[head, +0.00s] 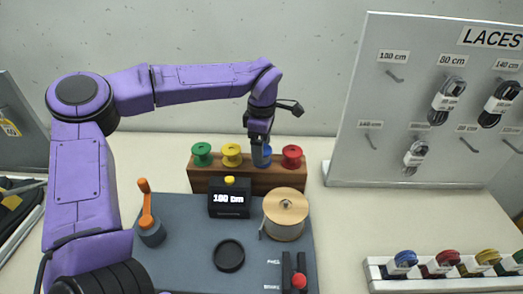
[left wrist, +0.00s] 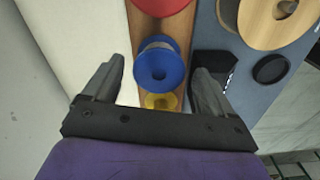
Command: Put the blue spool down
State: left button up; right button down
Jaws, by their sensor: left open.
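The blue spool (head: 263,158) stands on the wooden rack (head: 245,181), between the yellow spool (head: 231,154) and the red spool (head: 292,156). My left gripper (head: 261,160) is above it, partly covering it in the head view. In the left wrist view the blue spool (left wrist: 161,65) lies between the two open fingers of my left gripper (left wrist: 157,90), with a gap on either side. The green spool (head: 202,154) is at the rack's left end. My right gripper is not in view.
A grey-blue work board (head: 190,257) lies in front of the rack, with a display box (head: 230,204), a large wooden reel (head: 285,214), an orange crank (head: 147,204) and a black round dish (head: 229,256). A lace panel (head: 385,155) stands at right.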

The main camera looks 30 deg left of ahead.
pick_arm(q)
notch_tip(320, 180, up, 10)
jog(key=shift+r, duration=0.25)
dwell(0.3)
